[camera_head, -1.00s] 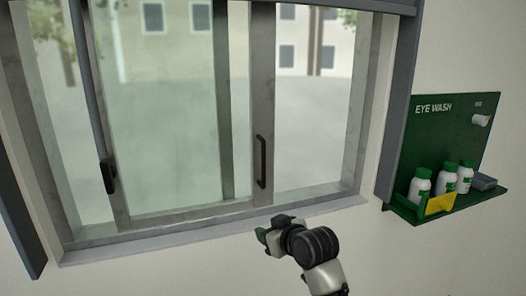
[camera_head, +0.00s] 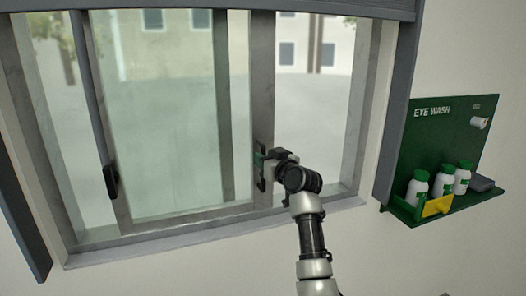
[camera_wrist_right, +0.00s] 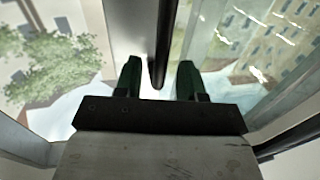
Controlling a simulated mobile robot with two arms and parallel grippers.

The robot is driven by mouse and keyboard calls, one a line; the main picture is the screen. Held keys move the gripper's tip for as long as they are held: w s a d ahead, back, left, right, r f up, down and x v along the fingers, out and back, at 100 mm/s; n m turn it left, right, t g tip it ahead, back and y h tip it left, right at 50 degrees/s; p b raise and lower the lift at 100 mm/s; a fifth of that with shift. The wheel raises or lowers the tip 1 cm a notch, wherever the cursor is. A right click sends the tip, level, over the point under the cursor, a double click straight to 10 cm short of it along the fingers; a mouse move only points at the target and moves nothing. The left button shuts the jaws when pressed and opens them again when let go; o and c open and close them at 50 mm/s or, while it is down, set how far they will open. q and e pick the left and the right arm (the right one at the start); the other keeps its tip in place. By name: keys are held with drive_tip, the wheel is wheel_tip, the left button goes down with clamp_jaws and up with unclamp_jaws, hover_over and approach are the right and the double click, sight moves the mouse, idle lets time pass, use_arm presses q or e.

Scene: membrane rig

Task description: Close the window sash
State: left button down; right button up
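The window has grey-framed sliding sashes. A wide upright stile (camera_head: 262,85) stands right of the middle and carries a black bar handle (camera_head: 262,185), now partly covered by my right gripper (camera_head: 262,162). In the right wrist view, my right gripper (camera_wrist_right: 157,78) has its two green fingers apart, one on each side of the dark handle (camera_wrist_right: 160,45). Gaps show between the handle and both fingers. A second black handle (camera_head: 111,180) is at the left of the window. My left gripper is in neither view.
The sill (camera_head: 215,232) runs below the window and looks clear. To the right, a green eye wash station (camera_head: 437,135) on the wall holds white bottles (camera_head: 443,184) and a yellow item (camera_head: 437,206). Wall between it and the window is bare.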

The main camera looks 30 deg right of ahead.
drive_tip(key=shift+w, duration=0.95)
drive_tip(key=shift+c, duration=0.5)
clamp_jaws()
drive_tip(key=shift+d, duration=0.1)
